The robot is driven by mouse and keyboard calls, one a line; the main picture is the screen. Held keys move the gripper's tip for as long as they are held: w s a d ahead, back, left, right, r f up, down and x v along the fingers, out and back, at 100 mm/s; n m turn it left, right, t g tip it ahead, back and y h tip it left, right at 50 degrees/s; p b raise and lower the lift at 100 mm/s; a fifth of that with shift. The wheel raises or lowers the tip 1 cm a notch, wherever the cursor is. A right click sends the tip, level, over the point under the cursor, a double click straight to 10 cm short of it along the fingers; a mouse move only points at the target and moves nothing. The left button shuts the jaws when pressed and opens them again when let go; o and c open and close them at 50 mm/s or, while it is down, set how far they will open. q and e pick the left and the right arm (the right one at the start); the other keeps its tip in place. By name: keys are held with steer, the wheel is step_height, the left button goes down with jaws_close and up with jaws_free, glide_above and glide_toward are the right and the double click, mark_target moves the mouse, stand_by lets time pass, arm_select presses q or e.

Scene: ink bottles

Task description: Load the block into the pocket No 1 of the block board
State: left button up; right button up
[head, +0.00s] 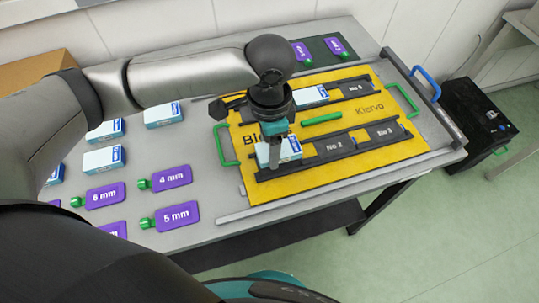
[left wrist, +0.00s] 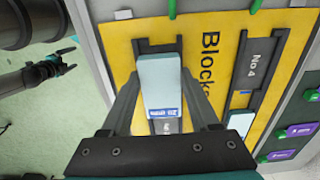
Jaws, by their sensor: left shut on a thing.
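The yellow block board (head: 350,163) lies on the grey table, with dark pockets in two rows. My left gripper (head: 276,158) points down over the near-left pocket and is shut on a white and pale blue block (head: 291,148). In the left wrist view the block (left wrist: 160,80) sits between both fingers, lined up along the dark pocket (left wrist: 144,47). I take this as pocket No 1; its label is mostly hidden by the block. Whether the block touches the pocket floor I cannot tell. My right gripper (left wrist: 66,62) hangs open and empty over the floor.
Another block (head: 312,96) lies in the back row. Several loose blocks (head: 163,115) and purple tags (head: 172,178) with green ends lie on the left of the table. A dark tray (head: 318,47) with purple tags is behind.

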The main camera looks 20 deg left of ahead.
mark_target(268, 161)
arm_select(q)
step_height(268, 161, down, 4)
steer(key=shift+r+b, duration=0.2)
steer(key=shift+b, duration=0.2)
steer(key=shift+s+f, duration=0.35)
steer(key=shift+f, duration=0.3)
steer(key=o, duration=1.2)
steer(key=shift+c, duration=0.2)
steer(key=shift+o, duration=1.4)
steer(key=shift+w+r, duration=0.25)
steer(key=shift+r, duration=0.15)
step_height(268, 161, up, 13)
steer(key=p, duration=0.4)
steer(key=shift+w+f, duration=0.15)
